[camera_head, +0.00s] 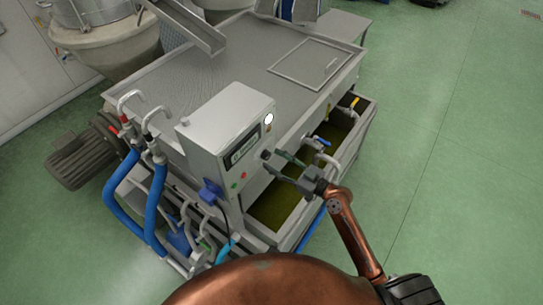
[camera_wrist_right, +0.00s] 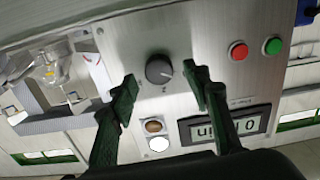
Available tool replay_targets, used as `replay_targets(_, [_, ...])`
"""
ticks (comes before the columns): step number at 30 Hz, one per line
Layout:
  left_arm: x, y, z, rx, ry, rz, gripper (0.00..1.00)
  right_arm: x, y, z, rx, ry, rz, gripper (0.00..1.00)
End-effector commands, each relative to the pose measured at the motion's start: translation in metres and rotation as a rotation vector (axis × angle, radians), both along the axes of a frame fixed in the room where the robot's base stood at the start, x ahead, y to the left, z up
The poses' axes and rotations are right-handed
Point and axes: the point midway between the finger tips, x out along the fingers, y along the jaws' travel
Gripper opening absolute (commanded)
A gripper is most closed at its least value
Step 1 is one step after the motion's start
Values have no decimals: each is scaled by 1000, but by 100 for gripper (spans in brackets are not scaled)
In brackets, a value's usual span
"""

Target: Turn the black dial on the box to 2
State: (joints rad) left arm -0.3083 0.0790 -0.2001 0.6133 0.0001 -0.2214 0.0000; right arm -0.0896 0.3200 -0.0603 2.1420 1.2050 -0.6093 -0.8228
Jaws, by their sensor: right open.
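The grey metal box (camera_head: 226,120) stands on the edge of the machine. In the right wrist view, the round black dial (camera_wrist_right: 159,69) sits on the box's panel (camera_wrist_right: 205,28). A pale mark on the dial points toward the picture's lower right; the scale around it is too small to read. My right gripper (camera_wrist_right: 162,82) is open, its two green-black fingertips on either side of the dial with gaps to it. I cannot tell how far they are from the panel. In the head view, my right gripper (camera_head: 281,164) is in front of the box. My left gripper is not in view.
The panel also has a red button (camera_wrist_right: 238,50), a green button (camera_wrist_right: 272,46) and a display (camera_wrist_right: 225,126). Blue hoses (camera_head: 157,205) hang left of the box. A trough of greenish liquid (camera_head: 277,203) lies under my gripper. Green floor (camera_head: 450,140) is clear at right.

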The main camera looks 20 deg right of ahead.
Motion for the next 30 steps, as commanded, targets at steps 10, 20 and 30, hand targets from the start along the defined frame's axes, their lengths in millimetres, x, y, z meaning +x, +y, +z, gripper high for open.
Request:
replay_targets(10, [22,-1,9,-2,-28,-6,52,17,13,-1,0,1,-1,44])
replay_targets(20, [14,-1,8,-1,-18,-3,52,17,13,-1,-1,2,-1,33])
replay_targets(30, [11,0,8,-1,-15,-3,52,17,13,-1,-1,2,-1,10])
